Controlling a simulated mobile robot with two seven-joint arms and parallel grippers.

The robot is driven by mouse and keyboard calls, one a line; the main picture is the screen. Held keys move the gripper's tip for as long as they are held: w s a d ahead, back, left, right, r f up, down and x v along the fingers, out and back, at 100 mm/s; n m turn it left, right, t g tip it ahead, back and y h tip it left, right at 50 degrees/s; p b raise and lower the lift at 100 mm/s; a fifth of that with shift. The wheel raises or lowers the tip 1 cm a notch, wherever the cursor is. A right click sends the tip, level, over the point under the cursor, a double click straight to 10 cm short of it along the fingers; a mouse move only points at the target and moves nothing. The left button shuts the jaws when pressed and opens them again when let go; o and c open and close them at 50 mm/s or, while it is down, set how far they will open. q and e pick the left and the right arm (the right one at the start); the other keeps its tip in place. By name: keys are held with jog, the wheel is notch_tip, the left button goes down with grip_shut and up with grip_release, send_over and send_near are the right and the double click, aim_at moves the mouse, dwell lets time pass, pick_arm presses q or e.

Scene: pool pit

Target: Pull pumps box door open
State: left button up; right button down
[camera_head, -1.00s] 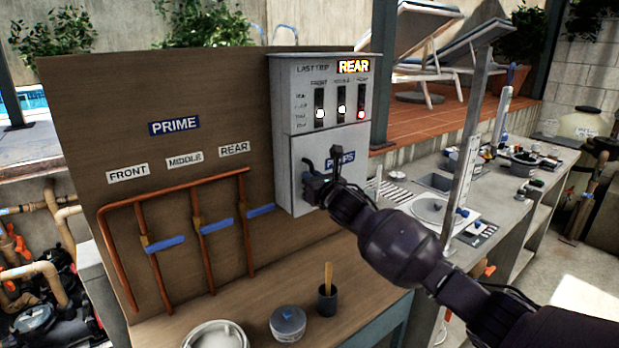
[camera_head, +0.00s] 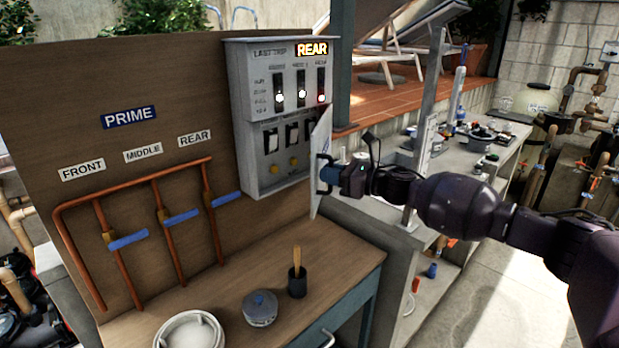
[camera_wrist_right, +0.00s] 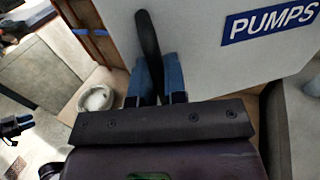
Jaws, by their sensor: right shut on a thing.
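The grey pumps box (camera_head: 277,80) is fixed at the right edge of the wooden board. Its lower door (camera_head: 321,150) stands swung open, seen nearly edge-on. Inside show black switches and yellow buttons (camera_head: 293,161). The door's front, with the blue PUMPS label (camera_wrist_right: 270,22), fills the upper right of the right wrist view. My right gripper (camera_head: 325,176) is at the door's outer face, shut on the dark door handle (camera_wrist_right: 148,45); its blue fingers (camera_wrist_right: 158,80) are on either side of the handle.
A wooden bench (camera_head: 345,253) below the box holds a white bowl (camera_head: 190,332), a lidded grey pot (camera_head: 260,308) and a dark cup with a brush (camera_head: 297,283). Copper pipes with blue levers (camera_head: 182,218) are on the board. A cluttered counter (camera_head: 450,165) lies behind my right arm.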

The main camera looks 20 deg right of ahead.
pick_arm(q)
notch_tip(320, 180, down, 9)
jog(key=b, duration=0.9)
jog(key=shift+w+d+g, duration=0.15)
jog(key=shift+d+g, duration=0.2)
jog(key=shift+g, duration=0.05)
pick_arm(e)
jog(key=s+d+n+g+y, duration=0.2)
jog(key=d+g+y, duration=0.1)
jog(key=d, duration=1.3)
jog(key=shift+s+d+n, duration=0.3)
jog(key=shift+s+d, duration=0.05)
jog(key=shift+d, duration=0.05)
jog(key=c, duration=1.2)
grip_release()
pick_arm(q)
jog(key=shift+f, duration=0.2)
